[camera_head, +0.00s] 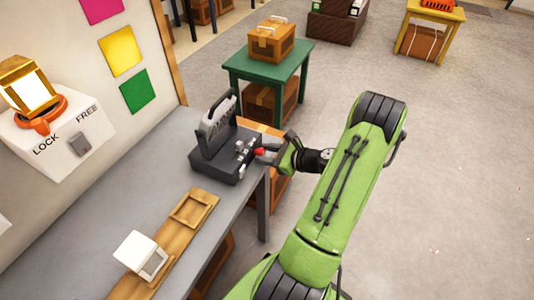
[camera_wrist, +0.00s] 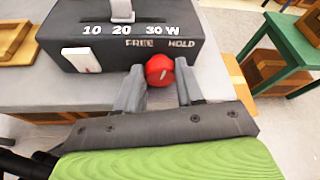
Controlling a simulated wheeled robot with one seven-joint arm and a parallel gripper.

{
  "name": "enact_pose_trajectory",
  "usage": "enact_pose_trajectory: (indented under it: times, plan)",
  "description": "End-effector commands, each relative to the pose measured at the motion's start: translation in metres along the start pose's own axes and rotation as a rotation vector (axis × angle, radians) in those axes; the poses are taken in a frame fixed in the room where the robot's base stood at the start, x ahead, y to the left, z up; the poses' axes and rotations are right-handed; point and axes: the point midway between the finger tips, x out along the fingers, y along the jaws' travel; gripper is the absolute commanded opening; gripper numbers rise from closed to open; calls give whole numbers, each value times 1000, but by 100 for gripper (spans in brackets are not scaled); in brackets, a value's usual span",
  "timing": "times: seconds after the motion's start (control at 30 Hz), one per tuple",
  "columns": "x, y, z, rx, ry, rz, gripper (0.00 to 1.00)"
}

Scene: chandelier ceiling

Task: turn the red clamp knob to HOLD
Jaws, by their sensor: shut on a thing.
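The red clamp knob (camera_wrist: 160,70) is on the front of a dark grey box (camera_wrist: 120,42), below and between the printed words FREE and HOLD. A short pale mark on the knob's face is tilted. My gripper (camera_wrist: 160,88) has a finger on each side of the knob and is shut on it. In the head view the red knob (camera_head: 260,151) shows at the box's right side, at the tips of my gripper (camera_head: 268,153).
A white switch (camera_wrist: 82,60) is on the box front, left of the knob. A wooden rail (camera_head: 180,225) with a white block (camera_head: 140,256) lies along the bench. A wall unit marked LOCK and FREE (camera_head: 60,135) hangs at left. A green table (camera_head: 270,65) stands behind.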

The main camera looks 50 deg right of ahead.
Motion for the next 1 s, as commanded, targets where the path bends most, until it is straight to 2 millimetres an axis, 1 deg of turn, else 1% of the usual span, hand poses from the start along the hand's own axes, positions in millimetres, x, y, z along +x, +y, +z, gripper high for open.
enact_pose_trajectory:
  times: [0.2, 0.37, 0.57, 1.0]
  plan:
    - [0, 0, 1, 12, 0, 7, 7]
    - [-2, -2, 3, 64, 1, 28, 7]
    - [-2, -4, 4, 185, 1, 79, 7]
    - [-1, -7, -1, 481, 1, 199, 7]
